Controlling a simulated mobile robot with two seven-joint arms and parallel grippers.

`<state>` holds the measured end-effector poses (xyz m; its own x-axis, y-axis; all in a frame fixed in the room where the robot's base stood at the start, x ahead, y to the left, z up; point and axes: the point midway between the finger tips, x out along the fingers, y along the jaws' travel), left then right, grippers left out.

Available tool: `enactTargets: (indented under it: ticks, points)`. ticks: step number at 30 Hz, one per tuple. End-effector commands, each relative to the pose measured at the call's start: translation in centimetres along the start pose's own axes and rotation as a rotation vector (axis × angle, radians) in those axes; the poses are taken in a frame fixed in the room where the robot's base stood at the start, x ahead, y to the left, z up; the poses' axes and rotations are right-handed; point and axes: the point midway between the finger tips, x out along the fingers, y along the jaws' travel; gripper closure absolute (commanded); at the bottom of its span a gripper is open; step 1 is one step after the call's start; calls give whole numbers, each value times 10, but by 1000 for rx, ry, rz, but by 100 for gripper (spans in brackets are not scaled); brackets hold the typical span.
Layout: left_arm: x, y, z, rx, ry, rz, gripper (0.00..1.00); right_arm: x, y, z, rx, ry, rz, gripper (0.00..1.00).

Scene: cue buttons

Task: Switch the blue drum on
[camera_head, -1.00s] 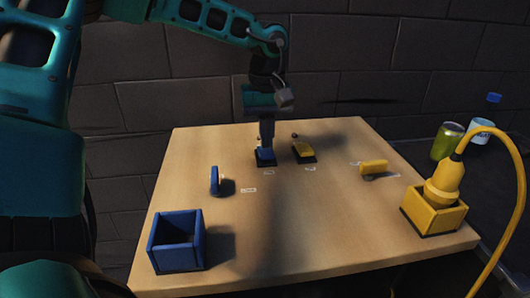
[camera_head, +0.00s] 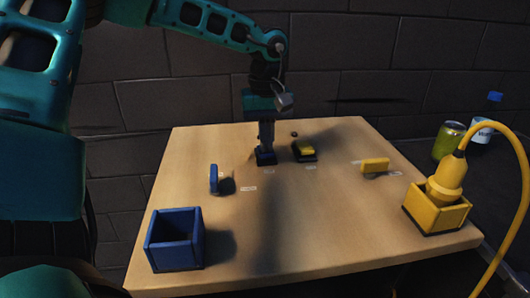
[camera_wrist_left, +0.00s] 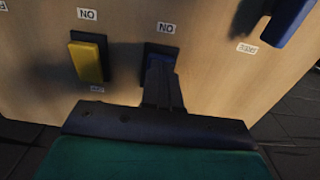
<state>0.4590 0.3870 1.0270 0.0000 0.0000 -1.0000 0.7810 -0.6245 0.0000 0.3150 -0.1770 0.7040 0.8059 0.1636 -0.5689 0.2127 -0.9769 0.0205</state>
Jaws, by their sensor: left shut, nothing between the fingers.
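My left gripper (camera_head: 266,147) is shut and points straight down onto a small blue rocker switch (camera_head: 266,160) at the back of the table. Its fingertips are on or just above the switch; contact is hard to tell. In the left wrist view the closed fingers (camera_wrist_left: 160,62) cover most of the blue switch (camera_wrist_left: 162,48), with an "ON" label by it. A blue upright rounded piece (camera_head: 214,178) stands to the left, with a label nearby; it also shows in the wrist view (camera_wrist_left: 288,20). I cannot tell which blue part is called the drum. My right gripper is out of view.
A yellow rocker switch (camera_head: 306,150) sits right of the blue one. A yellow block (camera_head: 374,165) stands farther right. A blue open box (camera_head: 175,252) is front left. A yellow box (camera_head: 432,220) with a corded yellow plug (camera_head: 446,178) is right. The table's middle (camera_head: 300,215) is clear.

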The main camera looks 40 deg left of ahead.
Motion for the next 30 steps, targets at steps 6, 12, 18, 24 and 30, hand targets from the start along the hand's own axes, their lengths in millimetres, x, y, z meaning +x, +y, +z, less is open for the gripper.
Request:
enactTargets:
  ticks: [6,12,18,24,30]
  points:
    - [4,0,0,0,0,0,100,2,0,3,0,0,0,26]
    - [8,0,0,0,0,0,100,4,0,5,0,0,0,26]
    - [3,0,0,-1,0,0,100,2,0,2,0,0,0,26]
    - [-13,0,0,-1,1,1,100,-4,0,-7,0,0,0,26]
    - [-30,0,0,0,1,0,100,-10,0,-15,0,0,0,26]
